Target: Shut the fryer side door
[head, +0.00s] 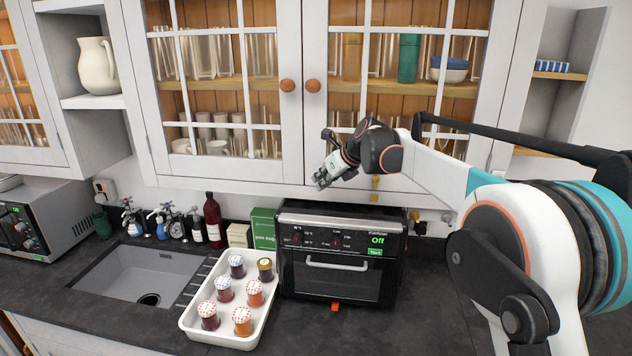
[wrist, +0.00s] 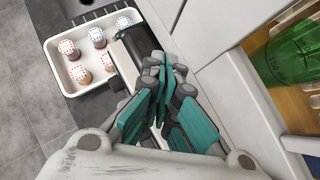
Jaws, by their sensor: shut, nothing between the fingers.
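The fryer-side door (head: 395,100) is the right white glazed door of the wall cabinet, above the black oven-style fryer (head: 340,255). It lies about flush with the left glazed door (head: 222,90); I cannot tell if a small gap is left. Its round brown knob (head: 312,85) is beside the left door's knob (head: 287,85). My gripper (head: 322,180) is shut and empty, in front of the door's lower left part, below the knob. In the wrist view its teal-and-grey fingers (wrist: 165,65) are together. My wrist hides part of the door's bottom edge.
A white tray (head: 188,322) of jars stands left of the fryer, with a green box (head: 263,229) behind it. A sink (head: 140,275) and bottles are further left. A green glass (head: 408,58) and bowls (head: 449,69) stand behind the right door. Open shelves flank the cabinet.

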